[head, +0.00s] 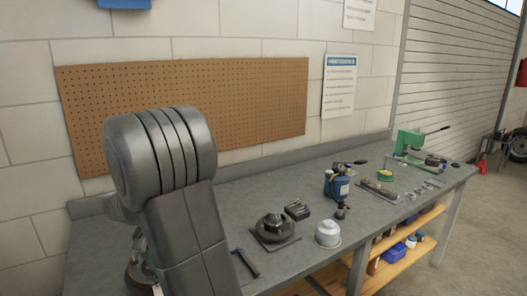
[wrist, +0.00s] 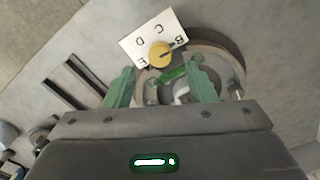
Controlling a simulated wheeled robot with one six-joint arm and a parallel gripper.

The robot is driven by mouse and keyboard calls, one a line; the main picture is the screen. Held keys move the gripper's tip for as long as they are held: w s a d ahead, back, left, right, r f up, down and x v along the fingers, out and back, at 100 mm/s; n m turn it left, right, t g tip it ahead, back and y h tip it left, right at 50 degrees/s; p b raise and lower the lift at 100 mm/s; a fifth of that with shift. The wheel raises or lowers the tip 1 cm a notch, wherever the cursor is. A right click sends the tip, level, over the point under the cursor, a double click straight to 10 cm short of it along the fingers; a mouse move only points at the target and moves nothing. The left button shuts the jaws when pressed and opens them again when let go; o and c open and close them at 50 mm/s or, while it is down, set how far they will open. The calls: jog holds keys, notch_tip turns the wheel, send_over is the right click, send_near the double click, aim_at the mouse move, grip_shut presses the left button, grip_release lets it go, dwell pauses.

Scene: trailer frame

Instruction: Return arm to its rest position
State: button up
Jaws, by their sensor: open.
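My arm (head: 185,210) rises large in the left of the head view. It hides part of the bench, and my gripper cannot be made out clearly there. In the wrist view my gripper (wrist: 162,82) shows two green fingers spread apart. Beyond them is a yellow knob (wrist: 160,54) on a white card (wrist: 134,47) lettered B, C, D and E. A round grey rim (wrist: 229,68) lies behind the fingers. A small green part shows between the fingers; I cannot tell whether anything touches them.
A pegboard (head: 240,100) hangs behind. Open floor (head: 470,235) lies at right.

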notch_tip(320, 180, down, 5)
jog(key=shift+r, duration=0.1)
dwell(0.5)
